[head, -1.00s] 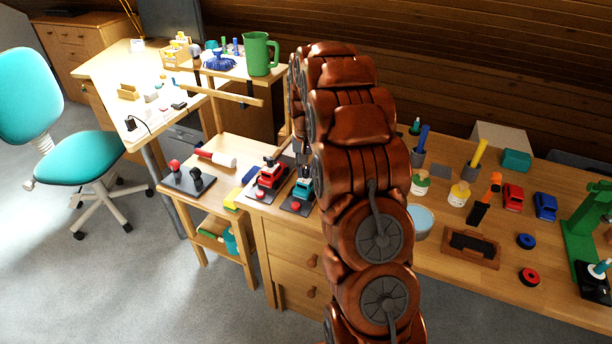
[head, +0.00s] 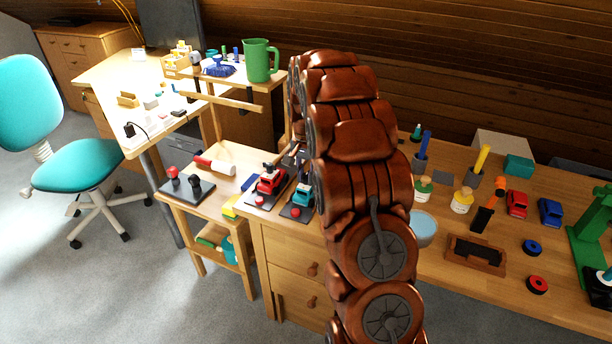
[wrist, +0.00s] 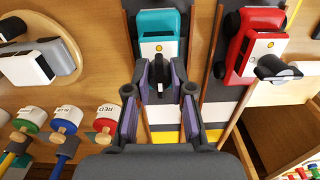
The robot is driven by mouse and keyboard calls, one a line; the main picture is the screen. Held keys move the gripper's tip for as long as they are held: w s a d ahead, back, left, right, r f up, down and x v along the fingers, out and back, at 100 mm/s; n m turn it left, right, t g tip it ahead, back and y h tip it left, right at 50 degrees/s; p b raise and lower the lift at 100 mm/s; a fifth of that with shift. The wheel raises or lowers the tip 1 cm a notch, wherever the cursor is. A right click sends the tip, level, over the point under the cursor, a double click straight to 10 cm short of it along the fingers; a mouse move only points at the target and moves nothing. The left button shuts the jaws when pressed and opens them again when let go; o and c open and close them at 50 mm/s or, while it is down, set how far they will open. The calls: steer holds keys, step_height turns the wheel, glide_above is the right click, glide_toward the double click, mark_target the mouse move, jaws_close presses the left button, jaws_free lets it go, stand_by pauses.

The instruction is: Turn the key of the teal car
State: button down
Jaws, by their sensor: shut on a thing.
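The teal car (wrist: 162,32) stands on a dark base strip in the wrist view, with a black key (wrist: 160,70) at its near end. My gripper (wrist: 160,92) is shut on this key, a finger on either side of it. In the head view the teal car (head: 303,195) is at the left end of the workbench, just left of my arm. My gripper is mostly hidden by the arm there. How far the key is turned I cannot tell.
A red car (wrist: 258,42) with its own black key (wrist: 276,68) stands close on the right in the wrist view. Labelled bottles (wrist: 66,115) stand at the left. A light blue bowl (head: 422,228) is right of my arm in the head view.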

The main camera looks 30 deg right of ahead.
mark_target(306, 174)
steer(key=c, duration=1)
jaws_free()
step_height(306, 174, up, 12)
stand_by(0.4)
